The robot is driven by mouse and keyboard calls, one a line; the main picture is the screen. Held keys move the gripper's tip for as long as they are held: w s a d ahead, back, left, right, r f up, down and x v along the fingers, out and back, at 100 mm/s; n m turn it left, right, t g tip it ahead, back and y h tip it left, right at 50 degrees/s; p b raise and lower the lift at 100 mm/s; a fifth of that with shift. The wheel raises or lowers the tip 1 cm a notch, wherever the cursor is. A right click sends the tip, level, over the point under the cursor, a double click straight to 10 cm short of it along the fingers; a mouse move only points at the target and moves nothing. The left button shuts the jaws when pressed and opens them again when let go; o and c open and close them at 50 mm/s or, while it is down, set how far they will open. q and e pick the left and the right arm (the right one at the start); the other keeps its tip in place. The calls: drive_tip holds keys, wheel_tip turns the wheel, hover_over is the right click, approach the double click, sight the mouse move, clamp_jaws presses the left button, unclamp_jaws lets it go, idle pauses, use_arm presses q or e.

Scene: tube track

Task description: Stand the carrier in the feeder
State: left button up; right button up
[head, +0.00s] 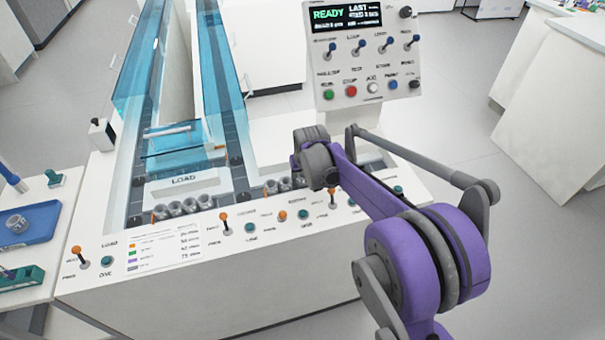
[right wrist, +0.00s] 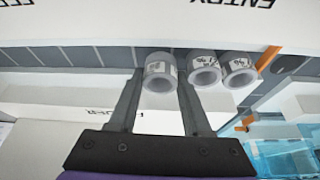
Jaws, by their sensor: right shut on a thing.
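My right gripper (right wrist: 158,88) is shut on a pale grey, cup-like carrier (right wrist: 160,72) with a printed label on its side. In the right wrist view the carrier sits between the two fingertips, over the dark segmented track (right wrist: 60,57). I cannot tell whether its base touches the track. Two similar carriers stand beside it, a near one (right wrist: 204,70) and a farther one (right wrist: 238,72). In the head view my right wrist (head: 316,160) is over the white machine (head: 230,280), just right of a short row of carriers (head: 285,184), and hides the held carrier. My left gripper is not in view.
Another row of carriers (head: 182,206) stands at the LOAD end of the blue-walled track (head: 135,70). Orange-topped levers (head: 224,217) line the front edge. A control panel (head: 362,52) rises behind. A blue tray (head: 38,228) and green rack (head: 22,277) are at left.

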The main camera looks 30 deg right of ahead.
drive_tip(key=shift+f, duration=0.5)
idle(0.3)
drive_tip(key=o, duration=1.1)
drive_tip(key=shift+c, duration=0.2)
drive_tip(key=shift+r, duration=0.1)
drive_tip(key=p+v, duration=0.2)
drive_tip(key=v, duration=0.8)
drive_tip(key=shift+r, duration=0.3)
drive_tip(key=shift+s+f, duration=0.1)
drive_tip(key=shift+s, duration=0.1)
